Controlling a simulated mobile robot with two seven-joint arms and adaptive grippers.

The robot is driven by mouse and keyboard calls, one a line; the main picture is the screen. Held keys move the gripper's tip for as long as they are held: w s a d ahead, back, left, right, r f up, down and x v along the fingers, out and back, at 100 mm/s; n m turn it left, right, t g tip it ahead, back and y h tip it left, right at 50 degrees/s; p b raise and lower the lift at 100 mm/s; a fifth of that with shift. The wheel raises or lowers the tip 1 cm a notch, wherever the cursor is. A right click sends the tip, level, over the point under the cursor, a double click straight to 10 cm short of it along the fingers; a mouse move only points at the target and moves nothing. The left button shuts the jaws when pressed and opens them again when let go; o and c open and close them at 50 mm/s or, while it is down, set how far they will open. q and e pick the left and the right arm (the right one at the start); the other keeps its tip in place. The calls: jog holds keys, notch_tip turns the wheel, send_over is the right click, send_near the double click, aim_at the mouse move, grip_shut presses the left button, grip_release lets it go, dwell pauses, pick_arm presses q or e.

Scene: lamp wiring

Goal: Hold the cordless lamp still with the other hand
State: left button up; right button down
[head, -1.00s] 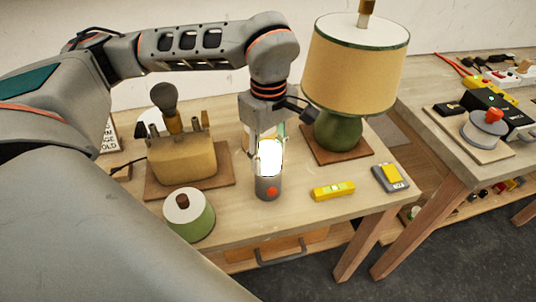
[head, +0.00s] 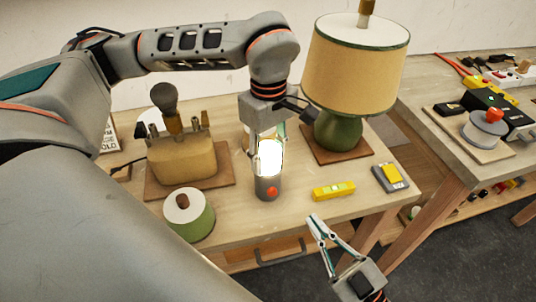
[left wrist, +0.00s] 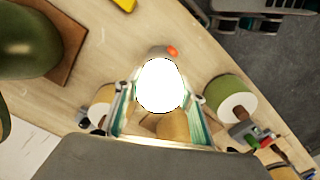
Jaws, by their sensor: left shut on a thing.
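The cordless lamp (head: 268,187) stands upright on the bench, a grey cylinder with a red button and a brightly glowing white top. My left gripper (head: 268,155) comes down from above and is shut on the lamp around its glowing part. In the left wrist view the glowing lamp (left wrist: 160,86) sits between the two fingers, and the glare hides the exact contact. My right gripper (head: 318,232) is at the lower right, in front of the bench's front edge.
A green table lamp (head: 340,131) with a tan shade stands behind right. A yellow level (head: 334,190) and a grey-yellow device (head: 390,177) lie to the right. A green spool (head: 189,214) stands front left, a tan block with a bulb (head: 182,160) behind it.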

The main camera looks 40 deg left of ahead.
jog(key=s+a+n+g, duration=0.3)
jog(key=s+n+g, duration=0.3)
jog(key=g, duration=0.2)
jog(key=shift+y, duration=0.3)
jog(key=shift+w+a+f, duration=0.15)
jog(key=shift+w+a, duration=2.85)
jog(key=shift+a, duration=0.25)
jog(key=shift+a, duration=0.1)
jog(key=shift+w+a, duration=0.25)
jog(key=shift+w, duration=0.05)
jog(key=shift+d, duration=0.1)
jog(key=shift+s+d, duration=0.25)
jog(key=shift+s, duration=0.05)
jog(key=shift+s+d, duration=1)
jog(key=shift+d, duration=0.15)
jog(key=shift+s+d, duration=0.95)
jog(key=shift+d, duration=0.2)
